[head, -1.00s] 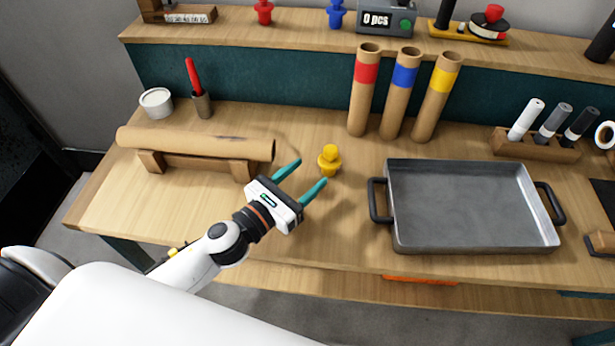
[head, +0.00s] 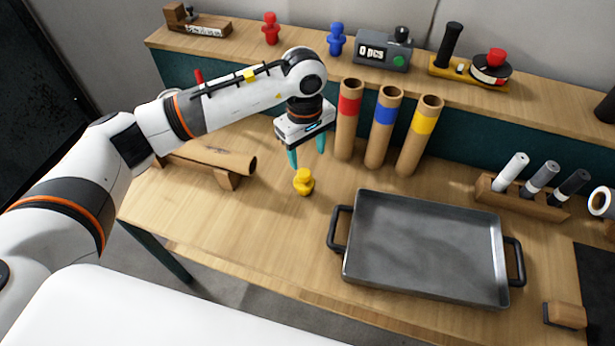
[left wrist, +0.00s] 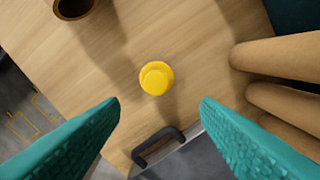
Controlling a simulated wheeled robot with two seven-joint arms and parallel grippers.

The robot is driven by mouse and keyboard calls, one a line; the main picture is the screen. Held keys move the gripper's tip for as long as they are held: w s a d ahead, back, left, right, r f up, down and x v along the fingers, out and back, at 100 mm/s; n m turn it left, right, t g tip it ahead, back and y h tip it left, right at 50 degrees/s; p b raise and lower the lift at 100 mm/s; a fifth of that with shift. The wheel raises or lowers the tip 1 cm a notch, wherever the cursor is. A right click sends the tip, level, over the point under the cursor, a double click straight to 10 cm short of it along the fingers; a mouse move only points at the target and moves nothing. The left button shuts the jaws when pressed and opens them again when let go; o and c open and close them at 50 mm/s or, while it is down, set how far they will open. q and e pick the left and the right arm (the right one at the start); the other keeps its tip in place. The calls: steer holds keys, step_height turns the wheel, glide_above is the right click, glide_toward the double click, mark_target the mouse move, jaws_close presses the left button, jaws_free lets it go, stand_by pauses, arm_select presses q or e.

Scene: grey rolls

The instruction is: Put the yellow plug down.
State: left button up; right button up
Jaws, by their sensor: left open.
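The yellow plug (head: 304,181) stands upright on the wooden bench, left of the grey tray. It also shows from above in the left wrist view (left wrist: 156,78), ahead of and between the fingertips and clear of both. My left gripper (head: 307,158) is open and empty, pointing down above the bench, behind the plug in the head view. Its teal fingers (left wrist: 160,104) are wide apart in the left wrist view. My right gripper is in neither view.
Cardboard tubes with red (head: 348,120), blue (head: 384,126) and yellow (head: 419,135) bands stand close to the right of my left gripper. The metal tray (head: 425,245) lies to the right. A brown roll on a wooden cradle (head: 228,180) lies to the left. A red plug (head: 271,29) and a blue plug (head: 336,40) stand on the shelf.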

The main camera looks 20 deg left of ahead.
mark_target(304, 173)
arm_select(q)
steer(key=shift+w+a+f, duration=0.1)
steer(key=shift+a, duration=0.3)
step_height(304, 173, down, 5)
steer(key=shift+a+f+p, duration=0.1)
steer(key=shift+f+p, duration=0.05)
steer(key=shift+p, duration=0.75)
steer(key=shift+f, duration=0.35)
steer(key=shift+f+p, duration=0.45)
steer(key=shift+f, duration=0.15)
step_height(304, 173, down, 4)
steer(key=shift+r+p, duration=0.2)
steer(key=shift+p, duration=0.4)
steer(key=shift+f, duration=0.35)
steer(key=c, duration=0.8)
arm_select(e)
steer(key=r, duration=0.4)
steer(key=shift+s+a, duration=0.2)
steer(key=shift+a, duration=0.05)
arm_select(q)
steer(key=shift+r, duration=0.1)
